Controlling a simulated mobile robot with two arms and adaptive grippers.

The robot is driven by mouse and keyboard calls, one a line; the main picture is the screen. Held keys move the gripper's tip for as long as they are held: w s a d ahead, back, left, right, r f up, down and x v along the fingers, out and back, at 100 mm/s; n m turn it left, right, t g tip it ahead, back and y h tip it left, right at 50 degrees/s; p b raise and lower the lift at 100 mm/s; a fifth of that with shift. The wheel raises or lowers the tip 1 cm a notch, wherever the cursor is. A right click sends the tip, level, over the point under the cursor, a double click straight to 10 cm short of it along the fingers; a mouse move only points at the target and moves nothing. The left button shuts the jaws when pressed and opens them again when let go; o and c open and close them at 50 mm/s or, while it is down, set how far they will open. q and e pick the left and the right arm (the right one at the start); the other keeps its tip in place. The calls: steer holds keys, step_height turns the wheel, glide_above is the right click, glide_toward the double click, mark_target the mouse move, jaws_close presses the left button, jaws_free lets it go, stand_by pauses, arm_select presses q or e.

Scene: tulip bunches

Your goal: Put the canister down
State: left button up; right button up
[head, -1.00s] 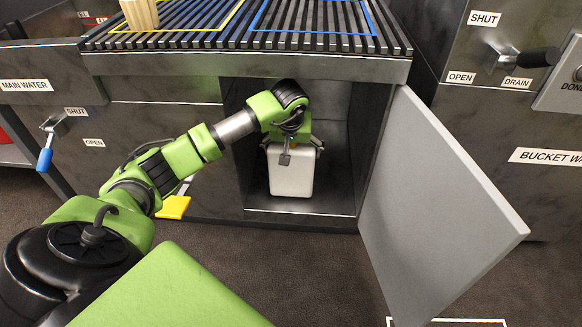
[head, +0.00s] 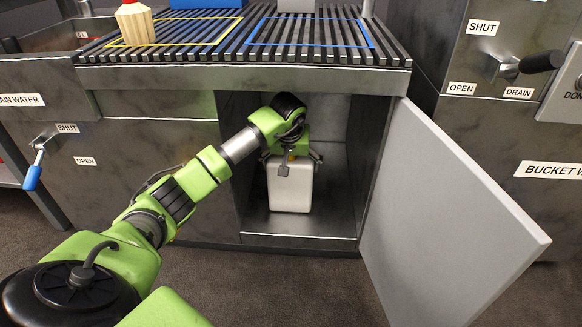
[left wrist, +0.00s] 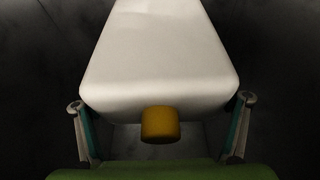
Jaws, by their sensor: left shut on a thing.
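The canister (head: 290,190) is a white, upright, rounded block inside the open cupboard under the slatted counter. In the left wrist view the canister (left wrist: 165,55) fills the middle, with a yellow-brown cap (left wrist: 160,124) towards me. My left gripper (head: 291,160) is shut on the canister from above and in front, one finger on each side. Its fingers also flank the canister in the left wrist view (left wrist: 160,102). The canister's base is at or very near the cupboard floor (head: 300,225); I cannot tell if it touches. My right gripper is out of view.
A grey cupboard door (head: 450,210) stands wide open on the right. A blue-handled lever (head: 36,165) is at the left.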

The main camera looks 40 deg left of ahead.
mark_target(290, 159)
arm_select(q)
steer(key=shift+r, duration=0.15)
steer(key=o, duration=1.9)
steer(key=shift+f, duration=0.2)
steer(key=p+v, duration=0.3)
steer(key=v, duration=0.1)
steer(key=shift+s, duration=0.1)
steer(key=s+d+p, duration=0.5)
steer(key=s+d, duration=0.1)
steer(key=s, duration=0.3)
steer(key=shift+s+f, duration=0.35)
steer(key=shift+f, duration=0.05)
